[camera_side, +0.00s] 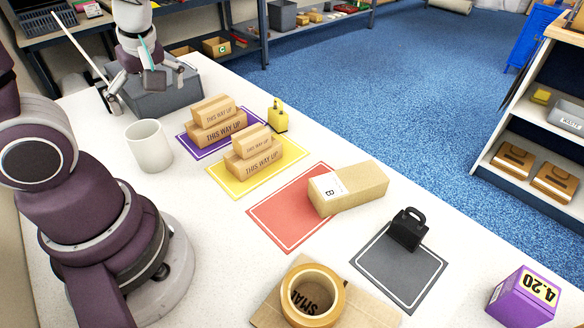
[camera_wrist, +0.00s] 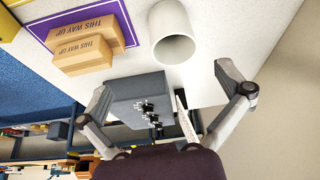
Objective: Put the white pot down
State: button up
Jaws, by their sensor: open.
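The white pot (camera_side: 149,148) stands upright on the white table, left of the purple mat. In the wrist view the pot (camera_wrist: 173,38) shows its round mouth, beyond my fingers and apart from them. My gripper (camera_side: 152,80) is at the table's far end, above a grey box (camera_side: 165,101). Its two fingers are spread wide in the wrist view (camera_wrist: 163,82), with the grey box (camera_wrist: 125,100) between and beyond them. Nothing is held between the fingertips.
Cartons stand on the purple mat (camera_side: 186,138) and yellow mat (camera_side: 236,188). A larger carton (camera_side: 355,187) overlaps the red mat (camera_side: 275,215). A black weight (camera_side: 408,230) is on the dark mat (camera_side: 390,285). A tape roll (camera_side: 303,297) lies in front. Bare table surrounds the pot.

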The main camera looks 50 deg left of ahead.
jog(key=w+d+r+m+t+h, duration=0.1)
jog(key=d+r+m+t+h, duration=0.1)
jog(key=d+m, duration=0.5)
jog(key=w+d+r+m+t+h, duration=0.1)
jog(key=d+r+m+t, duration=0.3)
jog(key=d+m, duration=0.4)
jog(key=m+h, duration=0.1)
jog(key=m, duration=0.3)
jog(key=shift+w, duration=0.25)
